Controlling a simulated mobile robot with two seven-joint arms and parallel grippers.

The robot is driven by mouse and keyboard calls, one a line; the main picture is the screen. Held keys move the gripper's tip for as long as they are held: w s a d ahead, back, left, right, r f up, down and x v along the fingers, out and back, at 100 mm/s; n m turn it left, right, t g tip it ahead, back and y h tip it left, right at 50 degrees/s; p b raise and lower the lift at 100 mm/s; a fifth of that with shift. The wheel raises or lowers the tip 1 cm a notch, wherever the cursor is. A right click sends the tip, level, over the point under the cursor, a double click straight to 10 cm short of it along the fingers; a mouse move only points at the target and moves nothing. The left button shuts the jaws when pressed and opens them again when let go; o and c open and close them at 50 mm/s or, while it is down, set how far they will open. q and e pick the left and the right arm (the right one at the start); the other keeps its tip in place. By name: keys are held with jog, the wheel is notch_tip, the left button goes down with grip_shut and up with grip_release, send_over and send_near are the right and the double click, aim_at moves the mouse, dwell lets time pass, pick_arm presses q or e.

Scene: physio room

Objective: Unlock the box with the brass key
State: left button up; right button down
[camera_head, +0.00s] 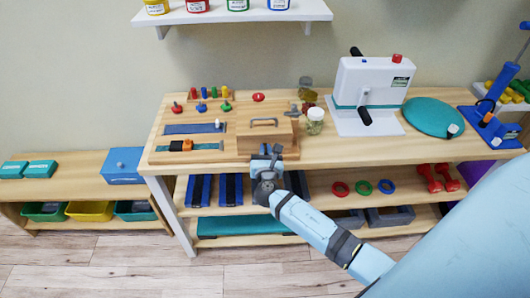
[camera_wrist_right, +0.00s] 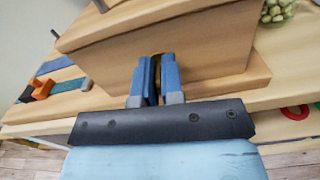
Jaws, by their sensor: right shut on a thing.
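The wooden box (camera_head: 285,135) with a grey handle on its lid stands on the workbench, lid down. My right gripper (camera_head: 267,152) is at its front face; in the right wrist view the gripper (camera_wrist_right: 155,78) has its blue fingers close together against that face. A small brass-coloured bit, the brass key (camera_wrist_right: 157,56), shows between the fingertips, which are shut on it. Most of the key and the lock are hidden by the fingers, so I cannot tell how deep the key sits. The box front also fills the wrist view (camera_wrist_right: 215,45). My left gripper is not in view.
A glass jar (camera_head: 315,121) stands just right of the box. Left of it are a board with an orange slider (camera_head: 187,145) and several coloured pegs. A white crank machine (camera_head: 372,85) is further right. The bench's front edge (camera_head: 350,160) runs below my gripper.

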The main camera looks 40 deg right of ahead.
jog(key=m+b, duration=0.2)
jog(key=m, duration=0.1)
jog(key=m+b, duration=0.1)
jog(key=shift+f, duration=0.25)
jog(key=shift+m+b, duration=0.8)
jog(key=shift+m, duration=0.3)
jog(key=shift+m+b, duration=0.75)
jog(key=shift+m, duration=0.15)
jog(key=m+b, duration=0.2)
jog(key=shift+f+m, duration=0.1)
jog(key=shift+m, duration=0.3)
jog(key=m+b, duration=0.2)
jog(key=m, duration=0.1)
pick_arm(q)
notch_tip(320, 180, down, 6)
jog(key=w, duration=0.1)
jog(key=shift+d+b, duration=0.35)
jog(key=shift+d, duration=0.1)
pick_arm(e)
jog(key=shift+m, duration=0.4)
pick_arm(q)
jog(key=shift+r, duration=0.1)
pick_arm(e)
jog(key=shift+r, duration=0.2)
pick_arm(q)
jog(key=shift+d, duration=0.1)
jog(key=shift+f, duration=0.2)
pick_arm(e)
jog(key=c, duration=1.3)
grip_release()
